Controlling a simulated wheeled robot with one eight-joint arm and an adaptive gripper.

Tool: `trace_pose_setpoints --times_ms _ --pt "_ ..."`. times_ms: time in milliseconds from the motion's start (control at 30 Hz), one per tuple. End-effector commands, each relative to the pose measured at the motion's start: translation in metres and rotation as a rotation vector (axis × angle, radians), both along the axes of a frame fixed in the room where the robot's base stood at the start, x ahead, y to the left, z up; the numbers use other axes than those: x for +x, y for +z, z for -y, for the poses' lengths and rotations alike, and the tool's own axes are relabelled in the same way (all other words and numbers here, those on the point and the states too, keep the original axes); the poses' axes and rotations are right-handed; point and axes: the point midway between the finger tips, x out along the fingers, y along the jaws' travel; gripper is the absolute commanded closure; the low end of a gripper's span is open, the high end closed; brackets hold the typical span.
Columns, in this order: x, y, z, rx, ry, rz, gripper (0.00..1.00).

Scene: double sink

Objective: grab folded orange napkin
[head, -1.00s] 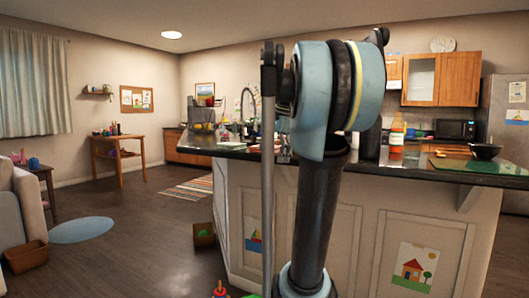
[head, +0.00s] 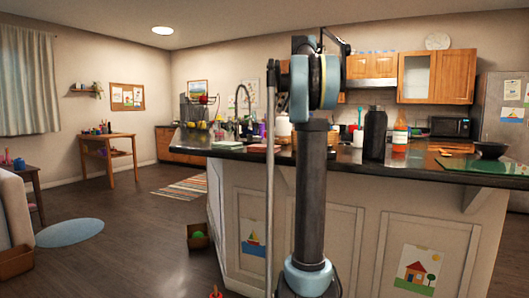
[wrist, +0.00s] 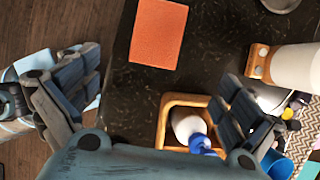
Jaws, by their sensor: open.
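The folded orange napkin (wrist: 158,33) lies flat on the dark counter at the top middle of the wrist view. It looks like a plain textured rectangle with nothing on it. My gripper (wrist: 160,70) is open and empty, its fingers spread wide to the left and right of the picture. The napkin is in the gap's direction, beyond the fingertips and apart from them. In the head view my arm hides part of the counter, and I cannot pick out the napkin surely there.
A wooden caddy (wrist: 164,128) with a white, blue-topped bottle (wrist: 188,127) sits below the napkin. A white cylinder on a wooden holder (wrist: 262,62) is to the right. In the head view a black bottle (head: 375,135) and an orange bottle (head: 400,135) stand on the counter (head: 330,163).

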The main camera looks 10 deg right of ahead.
Motion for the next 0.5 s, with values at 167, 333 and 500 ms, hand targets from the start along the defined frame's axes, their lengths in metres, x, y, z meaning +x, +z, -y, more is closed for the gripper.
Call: trace_pose_setpoints --times_ms 167,333,500 --pt "0.006 -0.029 -0.017 -0.001 0.011 0.001 0.0" --pt "0.012 -0.057 -0.029 -0.001 0.013 0.002 0.0" --pt "0.017 -0.083 -0.039 -0.002 0.014 0.001 0.0"
